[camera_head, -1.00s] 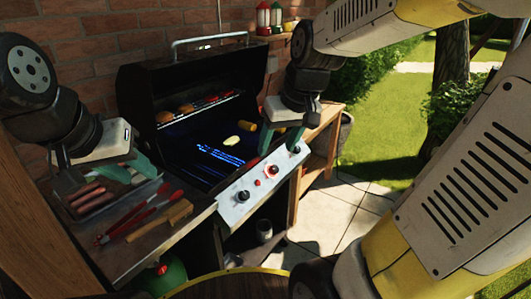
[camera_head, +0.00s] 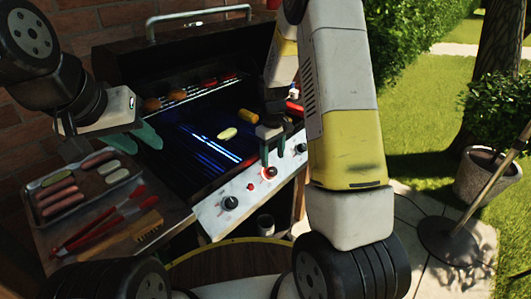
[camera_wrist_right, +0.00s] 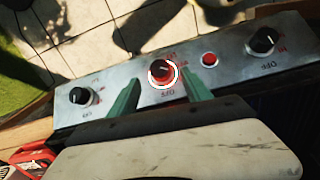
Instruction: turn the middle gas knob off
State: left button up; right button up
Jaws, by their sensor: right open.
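The middle gas knob (camera_head: 269,172) is black with a glowing red ring, on the grill's silver front panel (camera_head: 212,212). In the right wrist view the middle knob (camera_wrist_right: 160,72) lies between the fingertips. My right gripper (camera_head: 273,155) is open, its green fingers pointing down at the panel by the middle knob. In the right wrist view the open right gripper (camera_wrist_right: 160,92) has one finger on each side of the knob; contact cannot be told. My left gripper (camera_head: 112,145) is open and empty above the food tray at the left.
Other knobs (camera_head: 230,203) and (camera_head: 301,148) flank the middle one, with a red button (camera_head: 250,186) between. The open grill (camera_head: 185,155) holds food. A tray of sausages (camera_head: 42,215), red tongs (camera_head: 85,228) and a brush (camera_head: 135,232) lie on the left shelf.

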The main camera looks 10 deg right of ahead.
aim_at(273, 170)
notch_tip(273, 170, down, 6)
jog(key=shift+r, duration=0.2)
jog(key=shift+d, duration=0.1)
grip_shut()
